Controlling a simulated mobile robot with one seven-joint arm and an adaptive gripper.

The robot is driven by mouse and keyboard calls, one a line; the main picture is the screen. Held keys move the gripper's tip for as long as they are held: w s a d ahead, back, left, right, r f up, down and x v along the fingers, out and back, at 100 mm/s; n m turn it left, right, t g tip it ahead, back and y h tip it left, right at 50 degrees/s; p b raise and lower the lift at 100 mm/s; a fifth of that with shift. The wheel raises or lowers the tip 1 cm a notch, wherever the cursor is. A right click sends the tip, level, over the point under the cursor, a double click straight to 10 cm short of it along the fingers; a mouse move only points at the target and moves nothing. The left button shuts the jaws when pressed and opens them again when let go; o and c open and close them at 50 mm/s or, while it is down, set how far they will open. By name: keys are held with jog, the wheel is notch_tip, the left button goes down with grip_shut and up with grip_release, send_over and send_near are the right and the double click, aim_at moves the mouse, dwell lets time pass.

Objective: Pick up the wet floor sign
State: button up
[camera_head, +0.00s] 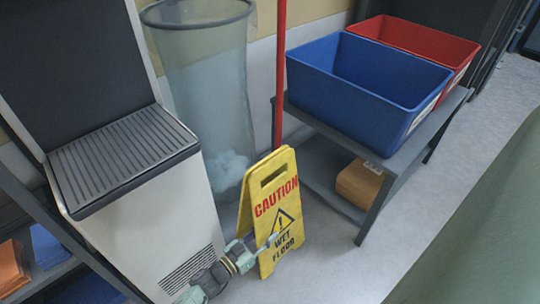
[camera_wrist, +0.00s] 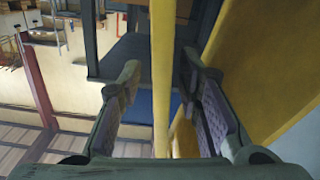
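The wet floor sign (camera_head: 278,205) is a yellow folding A-frame marked "CAUTION WET FLOOR". It stands upright on the floor in the middle of the head view. My gripper (camera_head: 262,245) is at the lower left edge of its front panel. In the wrist view my gripper (camera_wrist: 163,80) is open, with one finger on each side of a yellow panel edge. Gaps show between the fingers and that edge. Another panel of the wet floor sign (camera_wrist: 270,65) fills the right of the wrist view. Part of the front panel is hidden behind my gripper in the head view.
A grey cart (camera_head: 400,160) at the right holds a blue bin (camera_head: 365,90) and a red bin (camera_head: 425,42); a cardboard box (camera_head: 360,184) sits below. A white machine (camera_head: 165,225) stands left. Behind the sign are a translucent trash bin (camera_head: 205,90) and a red pole (camera_head: 280,80).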

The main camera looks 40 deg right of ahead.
aim_at(273, 228)
jog(key=shift+w+d+f, duration=0.1)
jog(key=shift+w+d, duration=0.05)
jog(key=shift+d, duration=1.35)
jog(key=shift+c, duration=0.2)
grip_shut()
